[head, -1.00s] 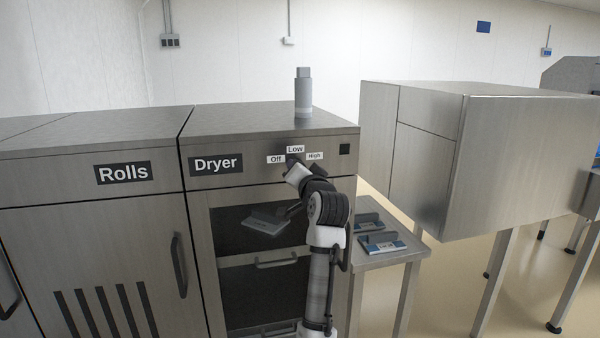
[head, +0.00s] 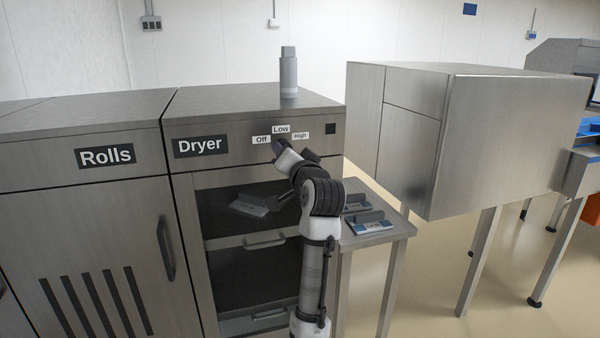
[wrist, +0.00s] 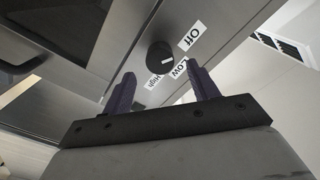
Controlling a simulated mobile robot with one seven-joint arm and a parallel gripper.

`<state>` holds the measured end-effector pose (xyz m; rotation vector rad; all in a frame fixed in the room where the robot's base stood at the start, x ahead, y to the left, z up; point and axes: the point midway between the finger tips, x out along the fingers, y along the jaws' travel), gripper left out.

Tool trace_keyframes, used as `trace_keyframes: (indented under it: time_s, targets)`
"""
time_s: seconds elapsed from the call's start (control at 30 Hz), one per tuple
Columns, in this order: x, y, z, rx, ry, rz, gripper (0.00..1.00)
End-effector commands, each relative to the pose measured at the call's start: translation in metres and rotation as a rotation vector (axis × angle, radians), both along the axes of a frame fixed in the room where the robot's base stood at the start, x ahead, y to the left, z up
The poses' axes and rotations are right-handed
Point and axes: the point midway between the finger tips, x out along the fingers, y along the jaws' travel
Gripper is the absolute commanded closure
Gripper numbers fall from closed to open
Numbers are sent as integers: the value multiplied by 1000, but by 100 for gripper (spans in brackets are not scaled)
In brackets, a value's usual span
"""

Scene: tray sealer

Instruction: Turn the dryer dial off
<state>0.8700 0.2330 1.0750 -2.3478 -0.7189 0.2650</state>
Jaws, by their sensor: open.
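The dryer dial (wrist: 159,53) is a round black knob with a small white mark, on the steel front panel in the wrist view. Its white labels are Off (wrist: 190,35), Low (wrist: 180,67) and High (wrist: 153,81). The mark appears to face the Low label. My gripper (wrist: 160,69) is open, its two dark purple fingers apart on either side of the dial in the picture, with nothing between the tips that I can see held. In the head view my gripper (head: 279,147) is at the panel just below the labels and largely hides the dial.
The dryer (head: 207,147) has open dark shelves below the panel. A grey cylinder (head: 289,72) stands on its top. A side table (head: 398,229) with blue-and-white packs is to the right, then a large steel machine (head: 440,150).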

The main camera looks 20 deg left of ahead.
Motion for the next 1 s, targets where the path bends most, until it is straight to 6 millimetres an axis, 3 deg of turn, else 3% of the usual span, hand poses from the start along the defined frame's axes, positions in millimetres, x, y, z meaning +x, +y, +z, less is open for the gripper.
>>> trace_keyframes:
  time_s: [0.2, 0.4, 0.9, 1.0]
  targets:
    - [-43, -30, -2, 0, -2, -2, 41]
    - [-70, -48, -1, 0, -1, -2, 41]
    - [-80, -54, -1, -1, 1, 0, 41]
    - [-86, -44, 5, -7, -46, 5, 41]
